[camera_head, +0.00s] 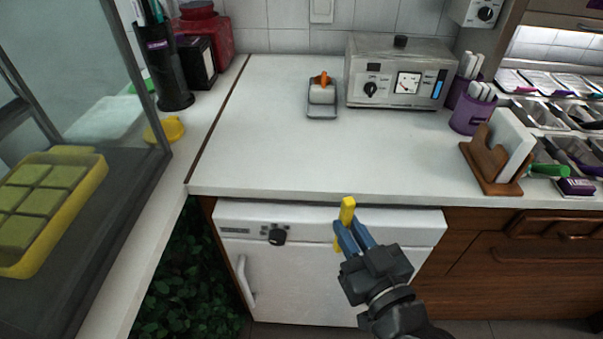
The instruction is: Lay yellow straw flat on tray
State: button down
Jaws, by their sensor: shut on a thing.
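The yellow straw (347,208) is held between the blue fingers of my gripper (351,227), in front of the counter's front edge. It looks close to upright and slightly tilted, with its upper part above the fingers and a bit of yellow showing below them. My gripper is shut on it. A small grey-blue tray (322,115) lies on the counter toward the back, bearing a whitish block with an orange piece on top. A yellow tray (97,178) with green squares sits behind glass at the left. I cannot tell which tray the task means.
The white counter (270,150) is clear in front of the small tray. A metal appliance (400,75) stands behind right. A purple cup (472,115) and wooden holder (488,175) stand at the right. A white cabinet door (300,270) is below.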

jog(key=d+f+m+h, duration=0.1)
jog(key=d+f+h, duration=0.1)
jog(key=d+f, duration=0.4)
jog(key=d+f+m+t+h, duration=0.1)
jog(key=d+f+m+h, duration=0.1)
jog(key=d+f, duration=0.5)
notch_tip(320, 180, down, 5)
jog(key=shift+f+m+h, duration=0.1)
jog(key=shift+m+h, duration=0.2)
jog(key=shift+h, duration=0.5)
jog(key=shift+a, duration=0.1)
